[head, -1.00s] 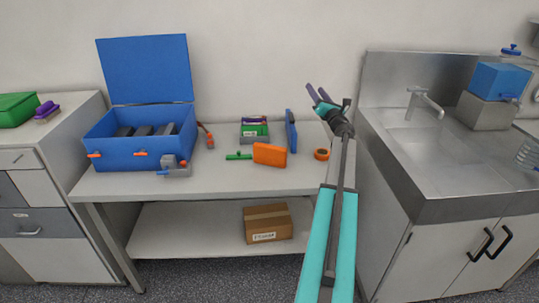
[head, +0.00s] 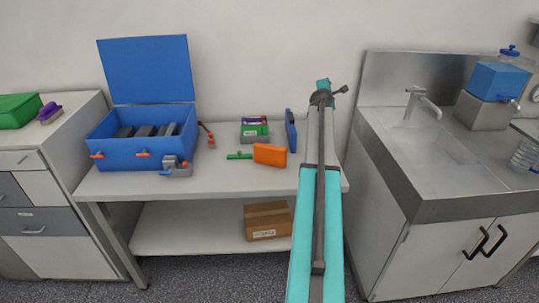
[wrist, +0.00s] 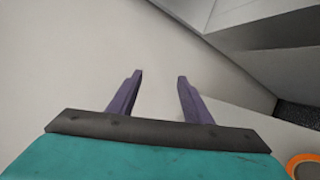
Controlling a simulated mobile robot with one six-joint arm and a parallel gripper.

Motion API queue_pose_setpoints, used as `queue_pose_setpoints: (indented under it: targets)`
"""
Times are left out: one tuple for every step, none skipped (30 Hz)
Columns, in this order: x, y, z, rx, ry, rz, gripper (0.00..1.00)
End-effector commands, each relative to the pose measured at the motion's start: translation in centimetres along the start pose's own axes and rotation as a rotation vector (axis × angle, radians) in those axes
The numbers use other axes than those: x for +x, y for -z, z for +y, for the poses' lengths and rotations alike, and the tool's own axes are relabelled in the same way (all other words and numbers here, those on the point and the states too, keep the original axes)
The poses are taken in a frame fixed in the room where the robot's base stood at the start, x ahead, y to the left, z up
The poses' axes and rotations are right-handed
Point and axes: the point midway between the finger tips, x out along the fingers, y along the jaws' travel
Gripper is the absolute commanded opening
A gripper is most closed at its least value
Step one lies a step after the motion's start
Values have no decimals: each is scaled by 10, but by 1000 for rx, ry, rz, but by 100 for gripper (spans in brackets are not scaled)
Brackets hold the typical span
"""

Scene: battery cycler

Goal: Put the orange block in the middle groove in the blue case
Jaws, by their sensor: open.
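The orange block (head: 270,155) stands on the table top, right of the middle. The blue case (head: 118,151) stands open at the table's left, its lid (head: 145,68) raised against the wall. Dark grey dividers (head: 144,131) with gaps between them show inside the case; the grooves' floors are hidden. In the wrist view my gripper (wrist: 158,78) is open, with two purple fingers apart and nothing between them. In the head view my arm hides its fingers. It is at the table's right end, well right of the block and the case.
An orange ring (wrist: 303,166) shows in the wrist view. The sink (head: 436,146) is at right.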

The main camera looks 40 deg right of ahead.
Motion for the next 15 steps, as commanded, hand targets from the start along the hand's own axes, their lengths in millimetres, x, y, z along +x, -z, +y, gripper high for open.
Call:
queue_pose_setpoints:
  targets:
    - [-2, 4, -1, 30, 44, 6, 45]
    - [-4, 7, -4, 48, 73, 10, 45]
    - [-7, 12, -8, 73, 111, 17, 45]
    - [-9, 15, -11, 91, 140, 22, 45]
    - [-12, 19, -13, 108, 169, 27, 45]
    - [-15, 23, -16, 131, 208, 35, 45]
    - [-18, 27, -19, 147, 238, 40, 45]
    - [-22, 31, -22, 164, 268, 47, 45]
    - [-26, 37, -26, 185, 308, 56, 45]
    - [-30, 42, -28, 201, 339, 63, 45]
    - [-34, 47, -30, 215, 369, 71, 45]
    - [-40, 53, -33, 233, 408, 82, 45]
    - [-45, 58, -35, 248, 439, 91, 45]
    - [-50, 63, -37, 261, 469, 99, 45]
    - [-57, 70, -39, 279, 511, 111, 45]
